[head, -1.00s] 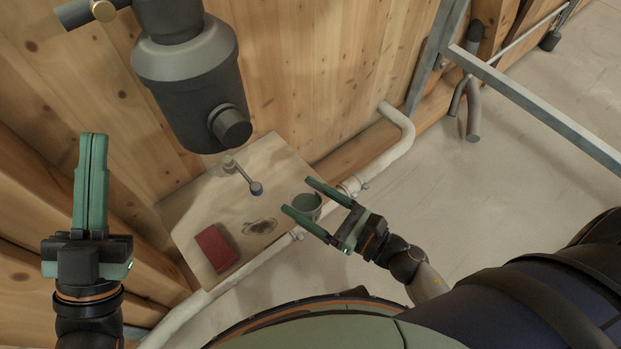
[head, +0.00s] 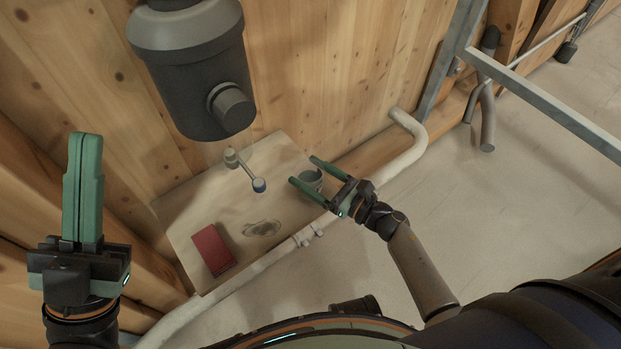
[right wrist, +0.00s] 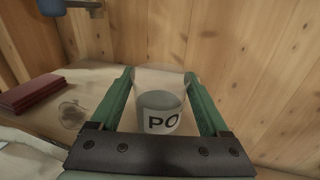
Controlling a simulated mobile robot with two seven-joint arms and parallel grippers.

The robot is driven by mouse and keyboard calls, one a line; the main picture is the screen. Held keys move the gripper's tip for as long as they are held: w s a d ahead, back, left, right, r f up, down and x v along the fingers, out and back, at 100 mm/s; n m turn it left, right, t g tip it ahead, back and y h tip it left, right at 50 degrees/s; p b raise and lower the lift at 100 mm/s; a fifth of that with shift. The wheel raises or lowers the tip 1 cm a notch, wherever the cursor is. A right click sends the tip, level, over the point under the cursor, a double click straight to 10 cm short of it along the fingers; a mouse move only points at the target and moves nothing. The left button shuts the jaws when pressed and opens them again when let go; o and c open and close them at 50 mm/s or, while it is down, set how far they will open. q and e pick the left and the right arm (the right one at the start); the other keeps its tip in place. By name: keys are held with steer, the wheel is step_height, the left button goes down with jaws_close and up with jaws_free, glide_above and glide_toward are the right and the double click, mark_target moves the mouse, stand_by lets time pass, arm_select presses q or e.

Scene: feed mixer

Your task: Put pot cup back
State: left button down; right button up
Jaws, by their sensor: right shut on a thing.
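In the right wrist view the cup (right wrist: 160,121) is upright, with a white band and the black letters "PO". My right gripper (head: 304,169) has one finger on each side of the cup and is shut on it. I cannot tell whether the cup's base touches the shelf. My left gripper (head: 85,140) is raised at the far left, its fingers together, with nothing between them.
A dark red box (head: 213,250) lies on the shelf's left part. A dark-ringed stain (head: 262,229) is between box and cup. A grey mixer body (head: 195,75) hangs above. A white pipe (head: 385,167) runs along the front.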

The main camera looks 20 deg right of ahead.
steer(key=shift+f, duration=0.55)
arm_select(q)
steer(key=shift+d+f, duration=0.1)
steer(key=shift+f, duration=0.25)
arm_select(e)
steer(key=shift+r, duration=0.1)
arm_select(q)
steer(key=shift+f, duration=0.1)
arm_select(e)
steer(key=shift+f, duration=0.2)
steer(key=o, duration=1.3)
arm_select(q)
steer(key=shift+f, duration=0.1)
arm_select(e)
steer(key=shift+r, duration=0.15)
